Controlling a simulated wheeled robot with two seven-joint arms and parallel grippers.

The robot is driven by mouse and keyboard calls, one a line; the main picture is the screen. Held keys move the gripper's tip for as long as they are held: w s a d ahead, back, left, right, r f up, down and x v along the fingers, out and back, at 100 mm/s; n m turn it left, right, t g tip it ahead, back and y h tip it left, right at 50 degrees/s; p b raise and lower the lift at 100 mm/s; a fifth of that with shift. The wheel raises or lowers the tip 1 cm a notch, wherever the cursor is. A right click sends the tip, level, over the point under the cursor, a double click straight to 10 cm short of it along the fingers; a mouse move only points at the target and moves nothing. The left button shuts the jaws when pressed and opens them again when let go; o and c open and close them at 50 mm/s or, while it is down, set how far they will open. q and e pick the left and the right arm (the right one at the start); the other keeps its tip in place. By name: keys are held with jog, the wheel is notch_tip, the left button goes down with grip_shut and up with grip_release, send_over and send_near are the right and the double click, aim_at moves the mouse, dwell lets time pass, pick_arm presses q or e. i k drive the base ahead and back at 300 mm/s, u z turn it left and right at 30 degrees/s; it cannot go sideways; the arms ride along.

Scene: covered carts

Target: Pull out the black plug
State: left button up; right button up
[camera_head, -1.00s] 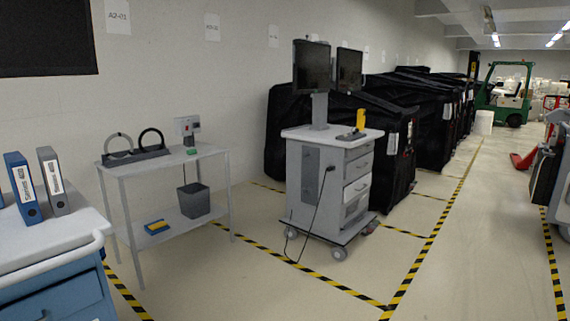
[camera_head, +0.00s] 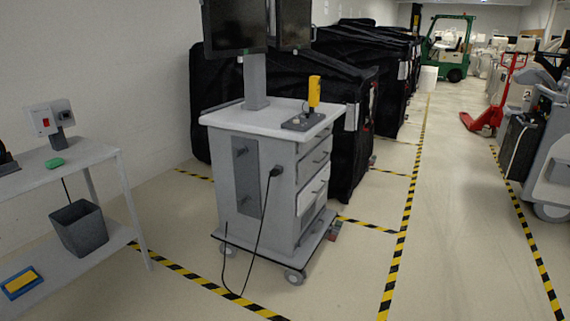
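A black plug (camera_head: 275,171) sits on the side of the grey wheeled cart (camera_head: 222,205), near its front right edge. A black cable (camera_head: 258,235) hangs from the plug to the floor and loops back up toward the cart's lower left. The plug appears to be seated in the cart's side; the socket itself is hidden behind it. Neither of my grippers shows in the head view.
Two monitors (camera_head: 234,27) and a yellow handheld device (camera_head: 314,92) are on the cart. A grey side table (camera_head: 85,154) with a bin (camera_head: 79,228) stands at left. Black covered carts (camera_head: 355,130) stand behind. The striped aisle at right has open floor; a red pallet jack (camera_head: 487,118) stands beyond.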

aim_at(273, 172)
jog(key=u, duration=0.9)
jog(key=i, duration=1.25)
jog(key=u, duration=0.65)
jog(key=i, duration=1.55)
jog(key=z, duration=1.5)
jog(key=i, duration=0.6)
jog(key=z, duration=0.6)
